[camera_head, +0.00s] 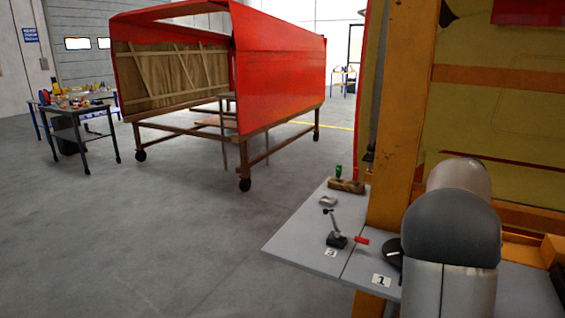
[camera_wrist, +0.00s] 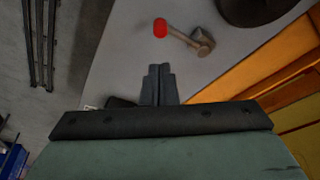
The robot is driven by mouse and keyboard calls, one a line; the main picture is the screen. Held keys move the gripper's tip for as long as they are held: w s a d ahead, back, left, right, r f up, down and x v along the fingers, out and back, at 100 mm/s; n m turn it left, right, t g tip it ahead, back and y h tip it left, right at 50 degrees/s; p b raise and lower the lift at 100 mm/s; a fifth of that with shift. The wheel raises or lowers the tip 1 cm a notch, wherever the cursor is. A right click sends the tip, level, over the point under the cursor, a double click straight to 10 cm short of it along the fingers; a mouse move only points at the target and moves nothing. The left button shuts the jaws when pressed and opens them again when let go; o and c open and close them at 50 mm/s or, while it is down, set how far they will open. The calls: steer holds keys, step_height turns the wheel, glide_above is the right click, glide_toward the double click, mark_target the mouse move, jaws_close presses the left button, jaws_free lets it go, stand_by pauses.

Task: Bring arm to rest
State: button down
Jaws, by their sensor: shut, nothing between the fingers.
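My gripper (camera_wrist: 158,72) shows in the wrist view with its two dark fingers together and nothing between them. It is over the grey bench top (camera_wrist: 120,55); the height above it is hard to judge. A tool with a red end and a metal head (camera_wrist: 185,35) lies just beyond the fingertips, apart from them. In the head view my grey arm stands at the lower right, over the bench (camera_head: 300,245), and my gripper cannot be made out there.
The bench holds a small dark stand (camera_head: 337,240), a wooden block with a green knob (camera_head: 346,185) and a dark disc (camera_head: 392,250). An orange post (camera_head: 400,110) rises close beside my arm. A red shell on a wheeled frame (camera_head: 280,75) stands behind. Open floor lies left.

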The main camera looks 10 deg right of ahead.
steer(key=s+a+f+n+t+y, duration=0.1)
steer(key=s+a+n+y, duration=0.3)
steer(key=a, duration=0.8)
steer(key=s+a+f+n+h, duration=0.15)
steer(key=a+n, duration=0.35)
steer(key=a, duration=0.7)
steer(key=s+a+f+n, duration=0.2)
steer(key=s+a+n, duration=0.2)
steer(key=s+a, duration=0.3)
steer(key=s+a+f+n, duration=0.3)
steer(key=s+a+n, duration=0.2)
steer(key=s+a, duration=0.3)
steer(key=shift+s+f+g+y, duration=0.35)
steer(key=shift+s+y, duration=0.1)
steer(key=shift+s, duration=0.25)
